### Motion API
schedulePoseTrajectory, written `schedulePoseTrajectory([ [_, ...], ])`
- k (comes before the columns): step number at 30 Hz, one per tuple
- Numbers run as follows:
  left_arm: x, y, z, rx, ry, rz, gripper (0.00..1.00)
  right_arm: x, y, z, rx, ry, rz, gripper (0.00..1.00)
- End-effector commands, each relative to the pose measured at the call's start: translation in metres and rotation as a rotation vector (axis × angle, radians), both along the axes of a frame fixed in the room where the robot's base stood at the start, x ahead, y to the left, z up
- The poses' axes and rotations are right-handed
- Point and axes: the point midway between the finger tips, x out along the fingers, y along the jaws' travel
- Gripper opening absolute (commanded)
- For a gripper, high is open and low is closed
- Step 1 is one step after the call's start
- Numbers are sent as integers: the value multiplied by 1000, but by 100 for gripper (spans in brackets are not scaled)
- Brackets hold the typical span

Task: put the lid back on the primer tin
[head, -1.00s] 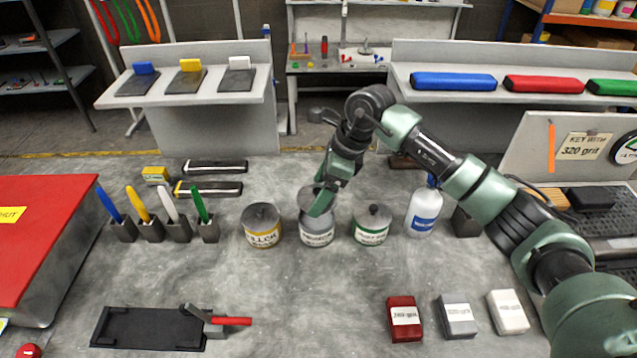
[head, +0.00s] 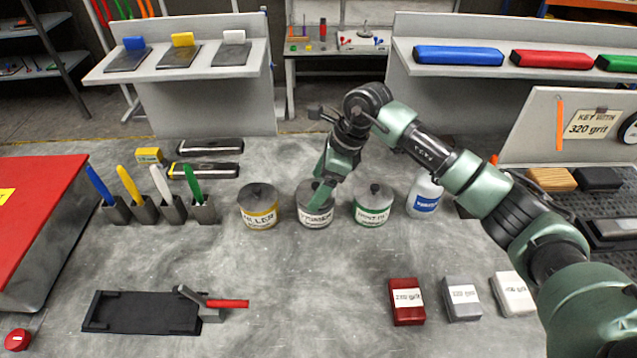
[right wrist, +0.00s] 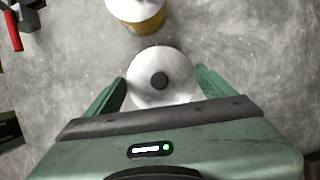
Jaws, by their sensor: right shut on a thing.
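The primer tin (head: 315,221) is a grey tin with a white label, the middle one of three tins in the head view. Its grey round lid (right wrist: 145,89) with a dark knob shows from above in the right wrist view, covering the tin's top there. My right gripper (head: 318,203) is shut on the lid, one finger on each side of it. In the head view the lid is at the tin's rim, level with the neighbouring lids; the finger partly hides it, so I cannot tell if it is fully seated. My left gripper is not in view.
The filler tin (head: 259,214) stands close on the left and a green-banded tin (head: 373,212) close on the right, both lidded. A white bottle (head: 424,197) stands further right. Sanding blocks (head: 406,303) lie at the front right. The front middle of the bench is clear.

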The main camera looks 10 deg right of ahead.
Motion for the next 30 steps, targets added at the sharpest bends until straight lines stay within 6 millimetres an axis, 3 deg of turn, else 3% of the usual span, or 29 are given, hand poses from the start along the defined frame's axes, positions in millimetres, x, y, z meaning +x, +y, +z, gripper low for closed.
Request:
schedulePoseTrajectory([
  [30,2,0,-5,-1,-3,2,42,0,1,0,0,0,0,46],
])
